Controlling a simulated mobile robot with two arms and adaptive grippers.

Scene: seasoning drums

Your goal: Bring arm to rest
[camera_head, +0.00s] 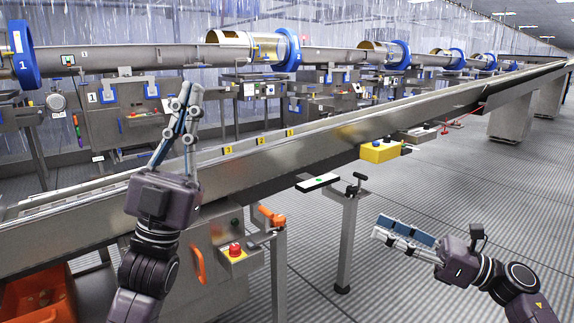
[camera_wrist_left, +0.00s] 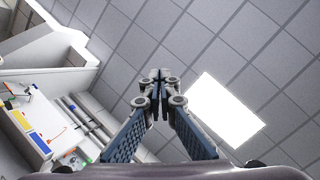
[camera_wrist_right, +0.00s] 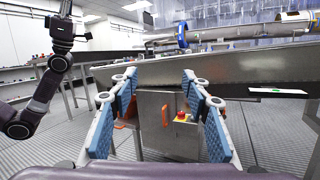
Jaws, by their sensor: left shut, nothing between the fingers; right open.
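My left gripper (camera_head: 184,92) is raised and points upward in front of the conveyor in the head view. Its fingers are shut with nothing between them; the fingertips meet in the left wrist view (camera_wrist_left: 158,76). My right gripper (camera_head: 382,229) is at the lower right of the head view, pointing left over the floor. In the right wrist view its two blue-padded fingers (camera_wrist_right: 159,78) stand apart and empty, facing the conveyor side. My left arm also shows at the left of the right wrist view.
A long metal conveyor (camera_head: 330,140) crosses the head view diagonally. Seasoning drums (camera_head: 250,45) stand behind. The ribbed floor (camera_head: 440,190) at right is clear. A ceiling light (camera_wrist_left: 224,107) shows above.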

